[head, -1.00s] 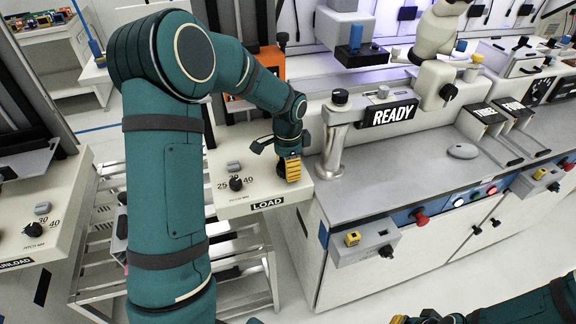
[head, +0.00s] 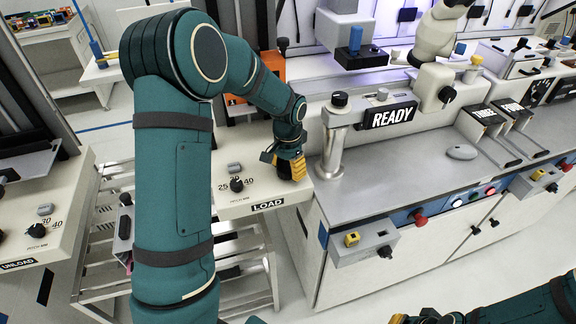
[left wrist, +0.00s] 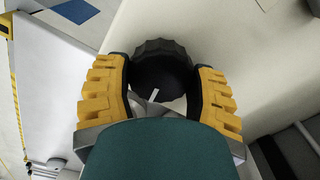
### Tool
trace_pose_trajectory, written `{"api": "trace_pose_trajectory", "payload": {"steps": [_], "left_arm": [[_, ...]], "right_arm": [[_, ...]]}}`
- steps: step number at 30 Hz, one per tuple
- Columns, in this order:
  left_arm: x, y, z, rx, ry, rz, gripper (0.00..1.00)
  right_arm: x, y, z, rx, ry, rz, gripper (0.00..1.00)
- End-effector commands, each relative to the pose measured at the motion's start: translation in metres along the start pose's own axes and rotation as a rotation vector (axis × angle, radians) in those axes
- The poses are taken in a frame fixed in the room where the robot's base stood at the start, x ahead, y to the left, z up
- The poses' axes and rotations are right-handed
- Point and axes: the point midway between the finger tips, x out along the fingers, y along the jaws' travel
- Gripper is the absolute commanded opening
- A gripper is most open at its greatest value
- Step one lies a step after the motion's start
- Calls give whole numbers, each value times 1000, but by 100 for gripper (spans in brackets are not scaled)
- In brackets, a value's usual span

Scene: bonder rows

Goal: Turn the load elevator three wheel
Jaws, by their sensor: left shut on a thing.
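The load elevator panel (head: 245,205) is a cream box marked LOAD at the centre left of the head view. My left gripper (head: 285,168) is at the panel's right end, pointing down. In the left wrist view the wheel (left wrist: 163,52) is a black ribbed knob with a small white mark. The yellow-padded fingers of my left gripper (left wrist: 162,85) are on either side of it, shut on it. In the head view the gripper mostly hides the wheel. My right gripper (head: 415,318) is partly visible at the bottom edge; its fingers are unclear.
A black pitch knob (head: 236,185) is on the same panel, left of the gripper. A metal post (head: 333,140) with a black top stands close to its right, beside the READY sign (head: 388,117). The UNLOAD panel (head: 60,215) is at far left.

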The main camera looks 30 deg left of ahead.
Motion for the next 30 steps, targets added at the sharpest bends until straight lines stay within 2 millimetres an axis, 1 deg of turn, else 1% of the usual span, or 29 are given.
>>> {"api": "trace_pose_trajectory", "payload": {"steps": [3, 10, 26, 27, 29, 30], "left_arm": [[-2, -1, -1, -65, 4, -2, 24], [-2, -1, -1, -151, 5, -2, 24], [-2, -1, -2, -177, 7, -2, 24], [-2, -1, -2, -177, 7, -2, 72], [-2, -1, -2, -177, 6, -2, 92], [-2, -1, -1, -177, 6, -2, 92]], "right_arm": [[-2, -1, 0, 0, -1, 0, 0], [-4, -2, 1, 0, -2, 0, 0], [-5, -2, 1, 0, -3, 0, 0], [-5, -2, 1, 0, -3, 0, 0], [-5, -2, 1, 0, -3, 0, 0], [-5, -2, 1, 0, -3, 0, 0]]}}
